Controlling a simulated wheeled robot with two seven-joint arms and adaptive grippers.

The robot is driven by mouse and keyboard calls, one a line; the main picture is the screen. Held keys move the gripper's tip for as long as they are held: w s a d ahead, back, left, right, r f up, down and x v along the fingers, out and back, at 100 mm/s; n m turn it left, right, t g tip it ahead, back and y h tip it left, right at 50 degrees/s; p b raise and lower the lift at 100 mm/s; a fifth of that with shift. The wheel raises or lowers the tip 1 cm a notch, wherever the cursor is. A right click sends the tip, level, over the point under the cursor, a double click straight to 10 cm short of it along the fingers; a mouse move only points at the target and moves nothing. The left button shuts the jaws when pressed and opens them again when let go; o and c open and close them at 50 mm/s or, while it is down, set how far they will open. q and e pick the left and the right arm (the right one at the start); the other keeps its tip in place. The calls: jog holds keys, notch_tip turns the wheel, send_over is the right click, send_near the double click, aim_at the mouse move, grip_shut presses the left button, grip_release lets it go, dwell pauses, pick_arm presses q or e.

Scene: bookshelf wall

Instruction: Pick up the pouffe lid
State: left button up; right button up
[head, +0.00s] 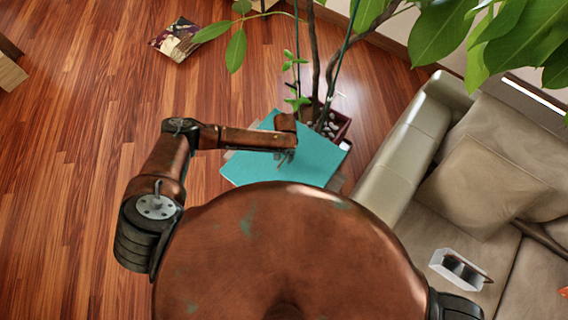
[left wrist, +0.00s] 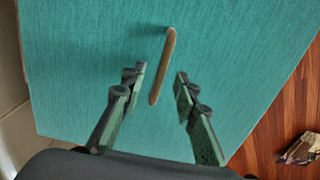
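The pouffe lid (head: 308,163) is a flat teal panel in the head view, in front of the potted plant and left of the sofa. In the left wrist view the teal lid (left wrist: 80,60) fills most of the picture. A slim tan bar handle (left wrist: 162,65) stands on it. My left gripper (head: 285,158) is over the lid in the head view. In the left wrist view the left gripper (left wrist: 160,82) is open, with its fingers on either side of the handle's near end. Nothing shows between the fingers as gripped. My right gripper is not seen.
A plant in a dark pot (head: 338,125) stands right behind the lid, its leaves overhanging. A beige sofa (head: 390,170) is close on the right, with a small white object (head: 458,268) on its seat.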

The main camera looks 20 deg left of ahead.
pick_arm(q)
notch_tip(320, 180, down, 3)
jog(key=shift+f, duration=0.15)
jog(key=shift+c, duration=0.2)
grip_shut()
jog(key=shift+w, duration=0.1)
dwell(0.4)
